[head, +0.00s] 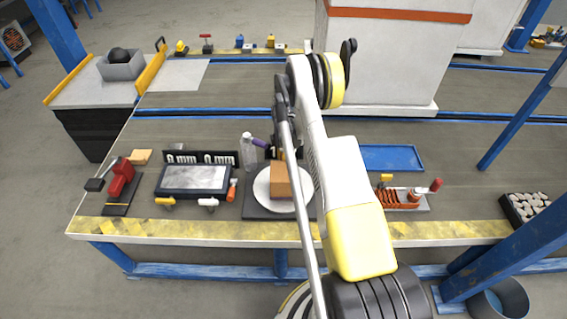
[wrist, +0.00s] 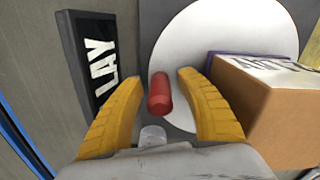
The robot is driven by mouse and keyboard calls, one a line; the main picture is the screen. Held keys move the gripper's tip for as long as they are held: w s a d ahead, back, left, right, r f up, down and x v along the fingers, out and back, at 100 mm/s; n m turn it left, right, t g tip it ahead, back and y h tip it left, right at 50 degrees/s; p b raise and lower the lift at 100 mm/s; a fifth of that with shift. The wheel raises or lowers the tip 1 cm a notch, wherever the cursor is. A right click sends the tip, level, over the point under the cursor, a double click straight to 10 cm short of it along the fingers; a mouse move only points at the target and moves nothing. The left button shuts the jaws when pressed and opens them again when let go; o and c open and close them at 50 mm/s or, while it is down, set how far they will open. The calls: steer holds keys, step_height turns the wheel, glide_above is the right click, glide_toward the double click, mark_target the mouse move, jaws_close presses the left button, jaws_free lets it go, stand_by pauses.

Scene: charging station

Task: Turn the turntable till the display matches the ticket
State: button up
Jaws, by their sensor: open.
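The turntable is a white disc (head: 262,190) on a dark base plate near the table's front edge; the disc also fills much of the wrist view (wrist: 178,50). A brown box (head: 281,182) stands on it; in the wrist view the box (wrist: 265,115) is at the right, with dark lettering on its top. A short red peg (wrist: 159,95) stands at the disc's near left. My gripper (wrist: 156,80) is open, its yellow fingers on either side of the peg, with no clear grip. A black sign (wrist: 92,60) reading "LAY" is at the left. I cannot make out the ticket.
A clear bottle (head: 247,153) stands behind the turntable. Left are a dark-framed panel (head: 195,180) and black signs (head: 200,158) with white lettering. A red clamp-like tool (head: 122,180) lies farther left. A blue tray (head: 390,158) and an orange-parts tray (head: 400,198) lie right.

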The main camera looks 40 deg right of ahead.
step_height(320, 180, up, 12)
steer(key=shift+r, duration=0.1)
stand_by(0.4)
step_height(320, 180, up, 2)
steer(key=p, duration=0.4)
steer(key=shift+r+p, duration=0.1)
steer(key=shift+p, duration=0.3)
step_height(320, 180, down, 11)
steer(key=b, duration=0.4)
steer(key=shift+b, duration=0.4)
jaws_close()
steer(key=shift+a, duration=0.1)
